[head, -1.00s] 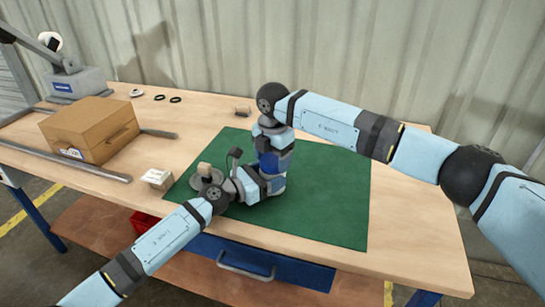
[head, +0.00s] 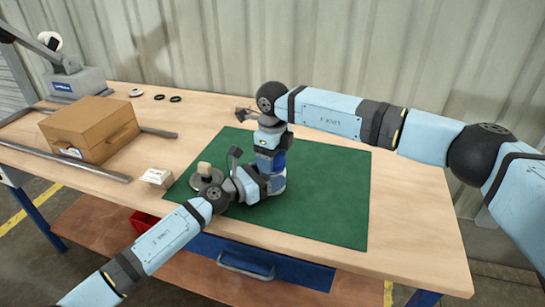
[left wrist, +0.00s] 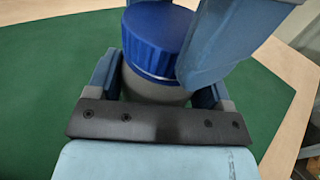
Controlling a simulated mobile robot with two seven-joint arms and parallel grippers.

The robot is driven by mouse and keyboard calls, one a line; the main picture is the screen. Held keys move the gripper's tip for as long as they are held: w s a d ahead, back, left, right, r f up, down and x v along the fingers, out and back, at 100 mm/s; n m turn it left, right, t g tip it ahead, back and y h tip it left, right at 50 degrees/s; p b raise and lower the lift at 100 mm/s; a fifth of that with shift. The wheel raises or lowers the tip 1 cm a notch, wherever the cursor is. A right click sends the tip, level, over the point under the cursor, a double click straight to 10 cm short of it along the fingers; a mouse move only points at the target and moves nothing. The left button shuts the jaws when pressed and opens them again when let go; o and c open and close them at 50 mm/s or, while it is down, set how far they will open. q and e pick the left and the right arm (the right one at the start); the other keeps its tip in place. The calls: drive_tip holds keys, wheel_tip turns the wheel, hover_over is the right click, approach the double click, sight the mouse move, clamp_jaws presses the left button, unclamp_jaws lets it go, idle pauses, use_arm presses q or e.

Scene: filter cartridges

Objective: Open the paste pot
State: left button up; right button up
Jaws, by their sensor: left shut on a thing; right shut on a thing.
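The paste pot stands on the green mat (head: 335,200). In the left wrist view its grey body (left wrist: 155,90) carries a ribbed dark blue lid (left wrist: 152,40) with a pale ring under its edge. My left gripper (left wrist: 160,92) is shut on the pot's body, one finger at each side. I cannot tell whether the lid is loose.
A brown box (head: 90,130) stands left on the wooden table. A small white box (head: 157,177) lies by the mat's left edge. A grey disc with a pale block (head: 204,170) is close to my left wrist. Small rings (head: 175,99) lie at the back. The mat's right side is clear.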

use_arm(q)
drive_tip(key=shift+s+d+f, duration=0.1)
drive_tip(key=shift+d+f, duration=0.05)
drive_tip(key=shift+f, duration=0.05)
use_arm(e)
drive_tip(key=n, duration=0.4)
drive_tip(key=shift+a, duration=0.1)
drive_tip(key=n, duration=0.4)
drive_tip(key=shift+s+n, duration=0.1)
drive_tip(key=shift+n, duration=0.3)
drive_tip(key=shift+r, duration=0.15)
drive_tip(key=shift+r, duration=1)
drive_tip(key=shift+r, duration=2)
use_arm(q)
drive_tip(key=o, duration=1.7)
drive_tip(key=shift+r, duration=0.1)
